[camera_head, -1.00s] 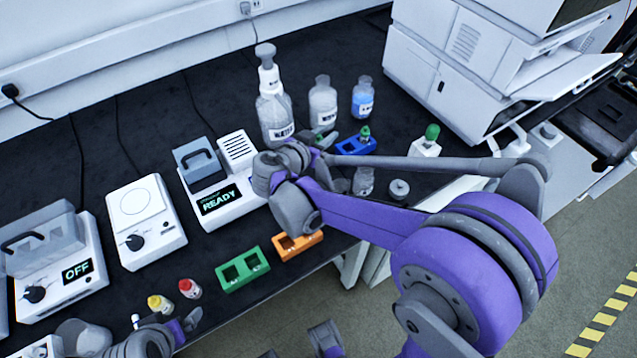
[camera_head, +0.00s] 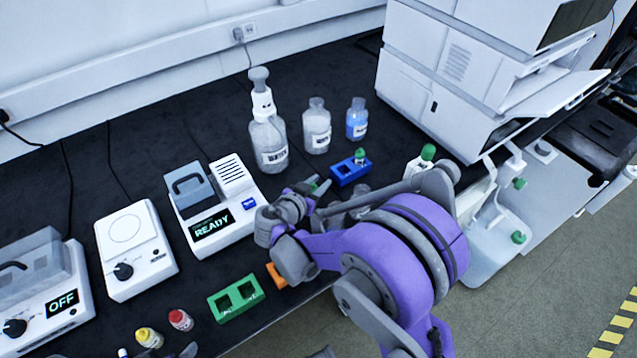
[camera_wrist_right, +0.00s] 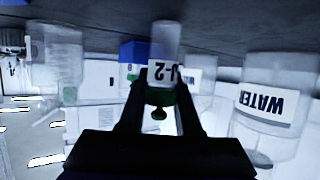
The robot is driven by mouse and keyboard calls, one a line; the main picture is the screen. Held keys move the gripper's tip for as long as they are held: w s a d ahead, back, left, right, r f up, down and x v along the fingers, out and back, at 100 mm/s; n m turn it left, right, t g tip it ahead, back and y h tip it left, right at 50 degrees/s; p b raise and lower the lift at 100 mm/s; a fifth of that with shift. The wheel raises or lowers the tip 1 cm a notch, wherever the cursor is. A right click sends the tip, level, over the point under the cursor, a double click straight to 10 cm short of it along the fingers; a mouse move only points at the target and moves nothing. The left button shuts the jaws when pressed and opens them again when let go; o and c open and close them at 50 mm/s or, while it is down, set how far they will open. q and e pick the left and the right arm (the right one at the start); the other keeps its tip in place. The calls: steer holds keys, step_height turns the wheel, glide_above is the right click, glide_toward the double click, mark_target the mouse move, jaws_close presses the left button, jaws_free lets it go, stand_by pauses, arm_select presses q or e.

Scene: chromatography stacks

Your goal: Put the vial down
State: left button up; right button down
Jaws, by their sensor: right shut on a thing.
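In the wrist view my right gripper (camera_wrist_right: 160,112) is shut on a clear vial (camera_wrist_right: 163,40) with a green cap and a white label that seems to end in "-2"; this view is upside down. In the head view my right gripper (camera_head: 312,188) is in front of the bottles, left of the blue rack (camera_head: 346,177). The held vial is mostly hidden there. A second green-capped vial (camera_head: 360,156) stands in the blue rack. Of my left gripper (camera_head: 178,352), only part shows at the bottom edge, and its opening is unclear.
A wash bottle (camera_head: 268,142), a white-labelled bottle (camera_head: 316,130) and a blue-liquid bottle (camera_head: 357,120) stand behind. The READY device (camera_head: 228,238) is left of my right gripper. A green rack (camera_head: 236,300) and partly hidden orange rack (camera_head: 276,276) lie near the front edge.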

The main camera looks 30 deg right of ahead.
arm_select(q)
steer(key=shift+f, duration=0.15)
arm_select(e)
steer(key=shift+f, duration=0.15)
steer(key=c, duration=0.6)
jaws_free()
arm_select(q)
steer(key=shift+r, duration=0.25)
arm_select(e)
steer(key=shift+a+r, duration=0.15)
steer(key=shift+r, duration=0.15)
arm_select(q)
steer(key=shift+r+p, duration=0.4)
steer(key=shift+p, duration=0.05)
arm_select(e)
steer(key=v, duration=1.1)
steer(key=shift+s+a, duration=0.2)
steer(key=shift+a, duration=0.05)
arm_select(q)
steer(key=shift+a, duration=0.1)
arm_select(e)
steer(key=shift+a, duration=0.1)
